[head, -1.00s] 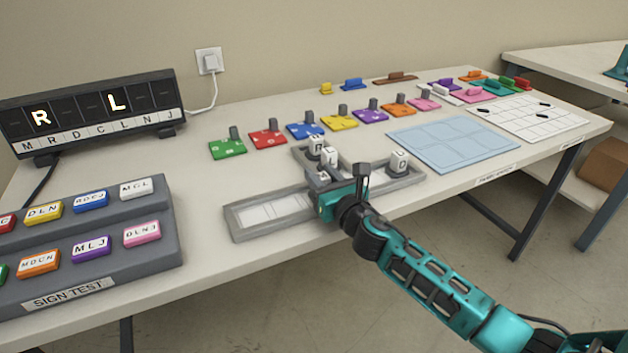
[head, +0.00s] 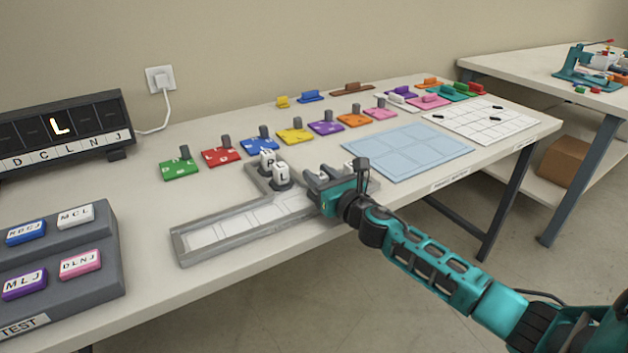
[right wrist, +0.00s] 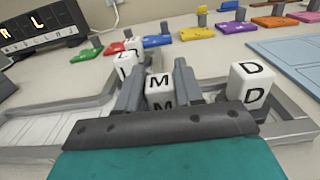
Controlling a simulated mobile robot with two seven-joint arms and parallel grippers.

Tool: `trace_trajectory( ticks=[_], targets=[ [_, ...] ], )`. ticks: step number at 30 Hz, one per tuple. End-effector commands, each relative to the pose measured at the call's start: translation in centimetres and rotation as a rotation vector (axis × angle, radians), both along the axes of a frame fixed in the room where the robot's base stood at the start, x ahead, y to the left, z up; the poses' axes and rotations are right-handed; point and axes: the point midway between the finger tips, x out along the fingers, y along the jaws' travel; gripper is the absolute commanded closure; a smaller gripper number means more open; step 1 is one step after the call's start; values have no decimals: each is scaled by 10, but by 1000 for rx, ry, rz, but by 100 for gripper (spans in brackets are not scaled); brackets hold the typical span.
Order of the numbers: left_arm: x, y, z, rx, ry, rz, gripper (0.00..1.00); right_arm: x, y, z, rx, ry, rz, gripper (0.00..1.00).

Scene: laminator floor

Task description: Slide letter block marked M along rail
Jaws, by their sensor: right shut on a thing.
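The white block marked M (right wrist: 159,88) sits between the two fingers of my right gripper (right wrist: 158,82), which is shut on it. In the head view my right gripper (head: 322,182) is over the right part of the grey rail tray (head: 185,255) and hides the M block. The D block (right wrist: 249,85) stands just right of the gripper in the wrist view, apart from the M block. The L block (head: 281,176) and the R block (head: 267,158) stand left of the gripper, in the tray's back branch. My left gripper is not in view.
A row of coloured plates with grey knobs, such as the green one (head: 179,168), lies behind the rail. A pale blue mat (head: 410,152) is to the right. A dark letter display (head: 60,128) and a sign test stand (head: 95,290) are left. The rail's left stretch is empty.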

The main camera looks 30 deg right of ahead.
Motion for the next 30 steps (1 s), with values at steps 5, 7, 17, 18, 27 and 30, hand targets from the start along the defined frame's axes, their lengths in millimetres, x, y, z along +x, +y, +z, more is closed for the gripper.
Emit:
trace_trajectory(
  ticks=[5,7,17,18,27,30],
  targets=[
    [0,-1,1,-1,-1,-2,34,1,-7,0,-1,0,0,100],
    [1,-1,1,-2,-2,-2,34,2,-8,0,-1,0,1,100],
    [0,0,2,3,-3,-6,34,2,-9,0,-1,0,1,100],
    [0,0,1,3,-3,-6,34,2,-9,0,-1,0,1,63],
    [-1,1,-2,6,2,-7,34,2,-8,0,0,0,2,34],
    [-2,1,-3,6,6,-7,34,2,-8,0,0,0,2,34]
  ],
)
